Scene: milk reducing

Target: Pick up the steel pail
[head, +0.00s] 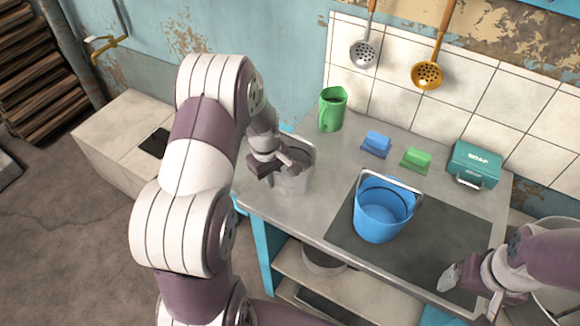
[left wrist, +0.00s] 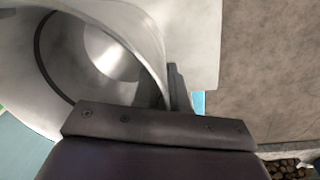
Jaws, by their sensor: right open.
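The steel pail (head: 296,172) stands upright at the left end of the metal counter, partly hidden by my left gripper (head: 275,166). In the left wrist view the pail's open mouth and shiny inside (left wrist: 105,50) fill the upper left. My left gripper (left wrist: 168,92) has its fingers close together at the pail's rim, one outside the wall and the other in shadow on the inner side; it looks shut on the rim. My right gripper (head: 452,282) is open and empty over the counter's front right.
A blue pail (head: 382,218) stands on the dark mat (head: 345,230). Behind are a green jug (head: 332,110), a blue sponge (head: 376,144), a green sponge (head: 416,159) and a teal soap box (head: 474,164). Ladles hang on the tiled wall.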

